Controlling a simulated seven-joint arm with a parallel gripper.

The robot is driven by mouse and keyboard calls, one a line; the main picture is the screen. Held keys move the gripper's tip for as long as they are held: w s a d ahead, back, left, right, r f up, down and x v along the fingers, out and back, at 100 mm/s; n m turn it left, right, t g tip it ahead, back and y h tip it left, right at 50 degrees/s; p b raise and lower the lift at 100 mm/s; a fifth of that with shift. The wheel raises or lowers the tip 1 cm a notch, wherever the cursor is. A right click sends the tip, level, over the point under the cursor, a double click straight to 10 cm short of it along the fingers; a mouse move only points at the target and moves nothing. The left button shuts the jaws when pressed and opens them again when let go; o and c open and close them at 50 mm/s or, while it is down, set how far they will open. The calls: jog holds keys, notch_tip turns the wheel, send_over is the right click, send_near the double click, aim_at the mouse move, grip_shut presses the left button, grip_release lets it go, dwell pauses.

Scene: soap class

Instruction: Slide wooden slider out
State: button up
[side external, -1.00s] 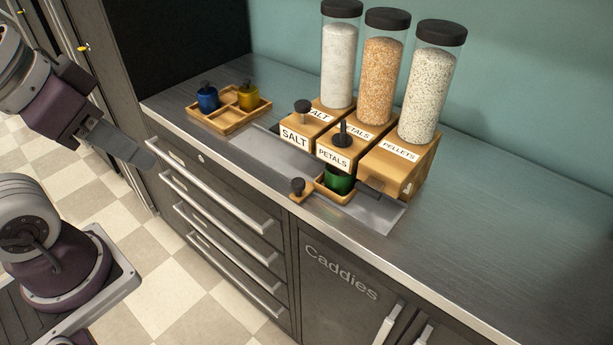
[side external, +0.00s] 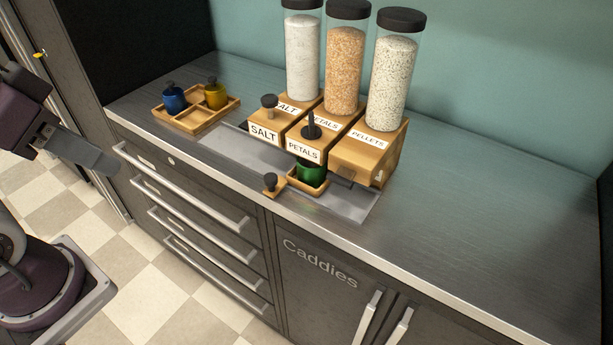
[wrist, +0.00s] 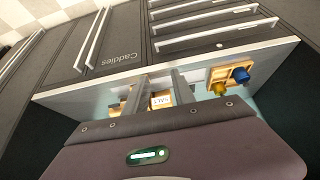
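Three wooden dispensers stand on the steel counter, labelled SALT (side external: 263,133), PETALS (side external: 303,149) and PELLETS (side external: 369,140). The SALT and PETALS blocks each have a dark knob on top. A small wooden piece with a dark knob (side external: 271,183) sits low in front, beside a wooden tray (side external: 308,184) holding a green pot (side external: 311,172). I cannot tell whether it joins the tray or a dispenser. My gripper (side external: 110,165) hangs at the left, well away from the dispensers. In the wrist view my gripper (wrist: 158,77) has its fingers apart, with nothing between them; a label shows beyond.
A wooden caddy (side external: 196,124) with a blue pot (side external: 173,97) and a yellow pot (side external: 215,95) stands at the counter's left. A flat metal plate (side external: 242,153) lies before the dispensers. Drawers with bar handles (side external: 190,189) line the front. The counter's right side is clear.

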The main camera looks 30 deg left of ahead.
dwell(0.4)
jog(key=shift+o, duration=1.8)
jog(key=shift+w+d+r, duration=0.1)
jog(key=shift+w+r, duration=0.05)
jog(key=shift+w, duration=0.2)
jog(key=n+g, duration=0.6)
jog(key=n, duration=0.3)
send_over(270, 176)
notch_tip(270, 176, down, 10)
jog(key=shift+s+r, duration=0.15)
jog(key=shift+r, duration=0.05)
notch_tip(270, 176, down, 7)
jog(key=shift+r, duration=0.1)
jog(key=shift+f, duration=0.4)
